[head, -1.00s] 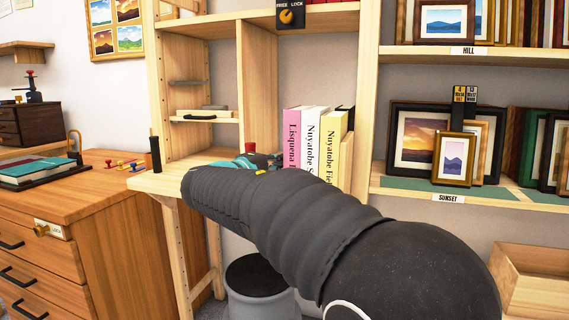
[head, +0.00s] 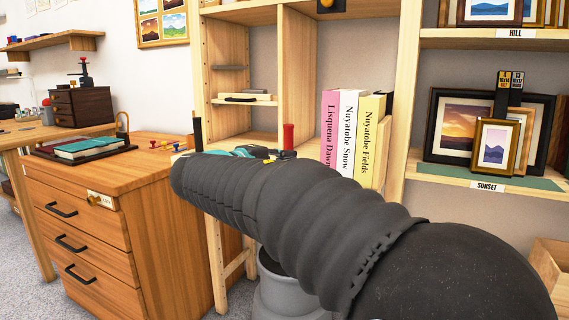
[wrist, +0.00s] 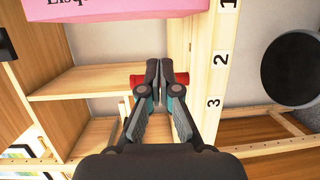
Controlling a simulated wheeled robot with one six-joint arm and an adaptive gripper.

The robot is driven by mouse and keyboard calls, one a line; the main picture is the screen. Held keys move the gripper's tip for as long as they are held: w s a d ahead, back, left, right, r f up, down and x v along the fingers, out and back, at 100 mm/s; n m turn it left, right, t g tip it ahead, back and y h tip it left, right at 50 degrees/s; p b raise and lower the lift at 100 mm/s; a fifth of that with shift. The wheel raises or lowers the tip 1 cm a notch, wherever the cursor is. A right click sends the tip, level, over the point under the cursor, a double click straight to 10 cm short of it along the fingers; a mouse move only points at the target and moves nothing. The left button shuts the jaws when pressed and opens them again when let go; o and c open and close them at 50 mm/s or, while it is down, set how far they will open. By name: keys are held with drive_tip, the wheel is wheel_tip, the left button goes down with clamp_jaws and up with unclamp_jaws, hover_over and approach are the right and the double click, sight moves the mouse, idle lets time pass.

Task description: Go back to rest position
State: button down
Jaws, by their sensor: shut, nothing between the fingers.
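My gripper (wrist: 160,75) is shut and empty in the wrist view, its two dark fingers pressed together. A red cylinder (wrist: 136,81) shows behind the fingertips, on both sides of them; I cannot tell whether they touch it. In the head view my thick black arm reaches across the middle toward the left. It hides most of the gripper, with only bits of teal showing above the arm. The red cylinder (head: 289,136) stands upright just beyond, beside the books.
A pink book (head: 330,130), a white book (head: 349,132) and a yellow book (head: 371,140) stand on the wooden shelf. A wooden drawer cabinet (head: 95,225) is at left. A grey bin (head: 275,290) is below my arm. Framed prints (head: 493,146) stand at right.

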drive_tip(key=s+d+f+g+y+p, duration=0.1)
drive_tip(key=s+f+g+y, duration=0.3)
drive_tip(key=f, duration=0.5)
drive_tip(key=s+d+f+g+y+p, duration=0.1)
drive_tip(key=s+d+f+g+y, duration=0.1)
drive_tip(key=s+f, duration=0.45)
drive_tip(key=s+d+f+m+g+y+p, duration=0.1)
drive_tip(key=s+d+f+m+y+p, duration=0.15)
drive_tip(key=s, duration=0.45)
drive_tip(key=s+d+f+m+g+y+p, duration=0.1)
drive_tip(key=s+d+f+m+y, duration=0.15)
drive_tip(key=s, duration=0.55)
drive_tip(key=s+d+r+m+t+y+p, duration=0.1)
drive_tip(key=s+d+r+m+p, duration=0.2)
drive_tip(key=s, duration=0.3)
drive_tip(key=shift+s+d+r+m+p, duration=0.35)
drive_tip(key=shift+d+r+m+p, duration=0.05)
drive_tip(key=shift+d+r+m, duration=0.4)
